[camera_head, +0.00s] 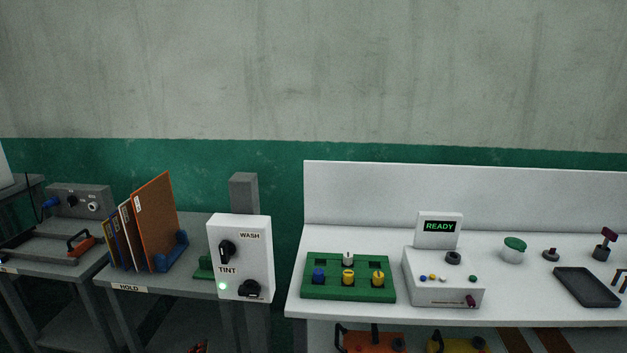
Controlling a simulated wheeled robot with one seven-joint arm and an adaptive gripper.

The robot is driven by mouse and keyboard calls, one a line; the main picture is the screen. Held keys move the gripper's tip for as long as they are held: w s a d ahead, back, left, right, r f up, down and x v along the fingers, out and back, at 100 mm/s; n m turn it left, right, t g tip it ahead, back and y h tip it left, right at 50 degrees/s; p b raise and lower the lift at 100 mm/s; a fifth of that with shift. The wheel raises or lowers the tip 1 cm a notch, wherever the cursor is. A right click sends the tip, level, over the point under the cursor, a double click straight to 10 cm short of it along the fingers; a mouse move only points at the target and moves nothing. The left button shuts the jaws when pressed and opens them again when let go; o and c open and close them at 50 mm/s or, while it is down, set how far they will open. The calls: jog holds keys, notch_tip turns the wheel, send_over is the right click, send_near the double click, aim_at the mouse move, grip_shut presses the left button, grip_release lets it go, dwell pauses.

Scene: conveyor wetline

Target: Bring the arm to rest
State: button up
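Neither my arm nor my gripper shows in the head view. Whether the gripper is open or shut, and where it is, cannot be seen.
A white bench (400,312) carries a green block (315,293) with coloured knobs, a device reading READY (440,227) and a dark tray (587,287). A WASH/TINT switch box (240,258) stands left of it. Folders (155,222) stand on a grey HOLD table (190,284).

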jog(key=s+a+f+n+g+y, duration=0.1)
jog(key=s+f+n+g+y, duration=0.1)
jog(key=s+n+g, duration=0.5)
jog(key=s+d+r+n+g+p, duration=0.2)
jog(key=s+d+r+n, duration=0.25)
jog(key=s+d, duration=0.4)
jog(key=s+d+r+h+p, duration=0.1)
jog(key=d+r, duration=0.5)
jog(key=d, duration=0.6)
jog(key=s+d+r+m+t+h+p, duration=0.1)
jog(key=d+r, duration=0.5)
jog(key=d, duration=0.7)
jog(key=s+d+r+h+p, duration=0.3)
jog(key=s+d+r+h, duration=0.1)
jog(key=d, duration=0.9)
jog(key=shift+v, duration=1.1)
